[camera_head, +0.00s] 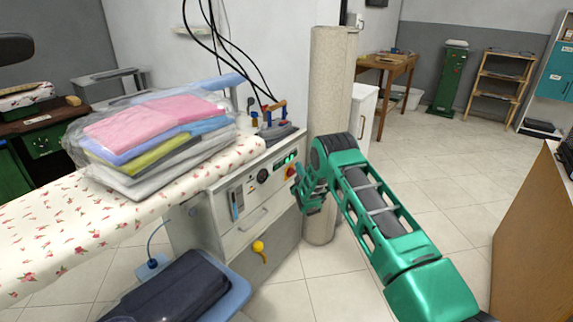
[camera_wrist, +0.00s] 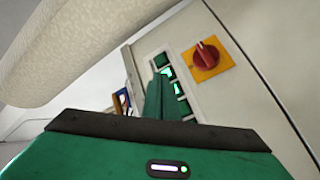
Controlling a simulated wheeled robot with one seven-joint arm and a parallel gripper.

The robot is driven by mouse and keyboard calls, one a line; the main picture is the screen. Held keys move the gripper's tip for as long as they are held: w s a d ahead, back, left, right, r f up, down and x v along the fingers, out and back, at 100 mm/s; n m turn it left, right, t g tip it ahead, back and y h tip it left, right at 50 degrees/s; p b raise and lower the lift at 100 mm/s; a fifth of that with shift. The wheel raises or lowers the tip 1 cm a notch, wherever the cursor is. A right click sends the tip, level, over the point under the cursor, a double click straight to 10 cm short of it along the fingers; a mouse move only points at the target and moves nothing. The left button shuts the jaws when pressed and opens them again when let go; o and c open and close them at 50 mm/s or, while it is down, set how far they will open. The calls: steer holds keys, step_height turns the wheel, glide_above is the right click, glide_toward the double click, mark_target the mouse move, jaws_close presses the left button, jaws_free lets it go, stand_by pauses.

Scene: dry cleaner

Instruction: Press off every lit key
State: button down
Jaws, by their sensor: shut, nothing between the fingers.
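A short row of green keys (camera_head: 285,159) sits on the upper front of the pale ironing machine's control panel (camera_head: 245,192). Bright green light shows on some of them in the head view. In the wrist view the row of keys (camera_wrist: 178,88) runs beside my gripper's fingers, and at least two keys show bright patches. The fingers hide part of the row, so I cannot tell the state of each key. My gripper (camera_head: 299,180) is shut and empty, just in front of the panel. Its fingers (camera_wrist: 160,78) point at the row; I cannot tell whether they touch it.
A red knob on a yellow plate (camera_wrist: 206,54) is close to the keys. A black dial (camera_head: 263,176) is left of it. A beige column (camera_head: 330,110) stands close behind my gripper. Bagged folded laundry (camera_head: 160,125) lies on the flowered ironing board (camera_head: 60,220).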

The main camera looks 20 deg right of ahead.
steer(key=shift+w+a, duration=1)
steer(key=shift+w, duration=0.2)
steer(key=shift+a, duration=0.1)
stand_by(1.2)
steer(key=shift+w+a, duration=0.2)
steer(key=shift+w, duration=0.05)
steer(key=shift+w+a, duration=0.2)
steer(key=shift+w, duration=0.1)
stand_by(1.0)
steer(key=shift+s+d, duration=0.1)
steer(key=shift+s+d+r, duration=0.1)
steer(key=shift+s+d, duration=0.3)
steer(key=shift+s, duration=0.15)
steer(key=shift+d, duration=0.1)
steer(key=shift+s+d, duration=0.75)
steer(key=shift+s, duration=0.2)
steer(key=shift+s+d, duration=0.75)
steer(key=shift+s, duration=0.2)
